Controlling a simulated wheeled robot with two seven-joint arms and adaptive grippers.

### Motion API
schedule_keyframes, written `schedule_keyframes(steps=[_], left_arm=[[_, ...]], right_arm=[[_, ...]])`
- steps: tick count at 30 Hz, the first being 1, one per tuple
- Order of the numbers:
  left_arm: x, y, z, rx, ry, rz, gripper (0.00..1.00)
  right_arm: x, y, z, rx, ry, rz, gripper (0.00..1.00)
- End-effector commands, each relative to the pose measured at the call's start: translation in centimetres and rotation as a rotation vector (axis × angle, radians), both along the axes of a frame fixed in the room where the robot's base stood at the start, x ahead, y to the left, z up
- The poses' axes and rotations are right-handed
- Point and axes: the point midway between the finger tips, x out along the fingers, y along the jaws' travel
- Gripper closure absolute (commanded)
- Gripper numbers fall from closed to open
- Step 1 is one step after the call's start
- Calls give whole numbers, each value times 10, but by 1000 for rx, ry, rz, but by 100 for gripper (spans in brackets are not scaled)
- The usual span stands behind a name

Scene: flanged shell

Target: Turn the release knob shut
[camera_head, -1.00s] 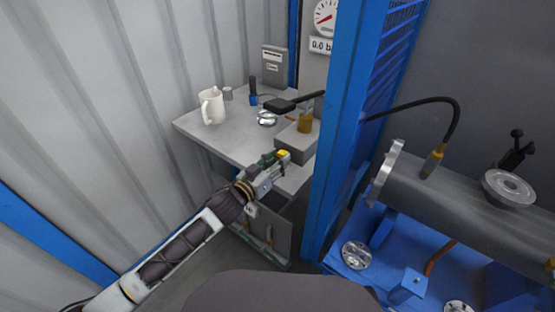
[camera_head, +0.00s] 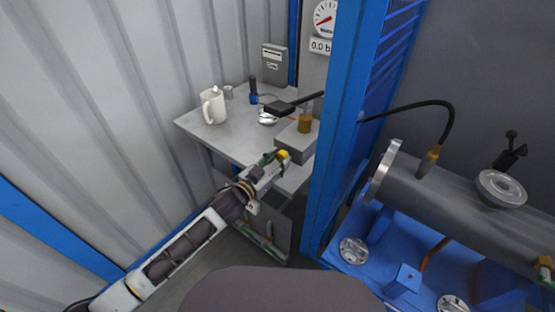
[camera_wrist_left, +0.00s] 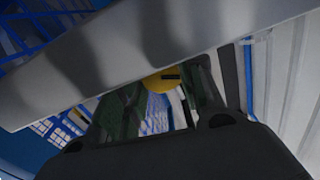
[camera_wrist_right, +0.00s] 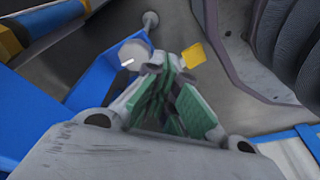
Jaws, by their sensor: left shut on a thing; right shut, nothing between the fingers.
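A small yellow knob (camera_head: 283,154) sits at the front of a grey box (camera_head: 297,140) on the side table. I take it to be the release knob. My left gripper (camera_head: 275,161) reaches it from the lower left, its fingers shut on it. In the left wrist view the yellow knob (camera_wrist_left: 161,82) shows between the green-padded fingers, with a dark slot across its face; a pale grey body hides part of that view. My right gripper (camera_wrist_right: 165,97) is shut and empty in the right wrist view, near a grey round part (camera_wrist_right: 133,53) and a yellow block (camera_wrist_right: 193,55).
The side table (camera_head: 215,139) holds a white jug (camera_head: 212,105) and a brass-coloured fitting (camera_head: 305,119). A blue post (camera_head: 340,130) stands right of the table. Beyond it a grey flanged shell (camera_head: 435,185) lies on a blue frame. A gauge (camera_head: 325,18) hangs behind.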

Motion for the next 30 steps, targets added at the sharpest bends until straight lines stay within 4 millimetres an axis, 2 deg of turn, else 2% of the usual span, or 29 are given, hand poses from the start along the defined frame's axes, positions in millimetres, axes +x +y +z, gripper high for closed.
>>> schedule_keyframes(steps=[9,22,23,24,30], left_arm=[[0,0,0,78,-50,1,86],[0,0,-1,92,-60,0,86],[0,0,-1,92,-60,0,58],[0,0,-1,92,-60,0,53],[0,0,0,92,-60,0,53]], right_arm=[[-10,-10,-20,-9,-11,-3,100],[-12,-11,-25,-9,-13,-3,100],[-12,-11,-25,-9,-13,-3,100],[-12,-11,-25,-9,-13,-3,100],[-12,-10,-25,-8,-12,-3,100]])
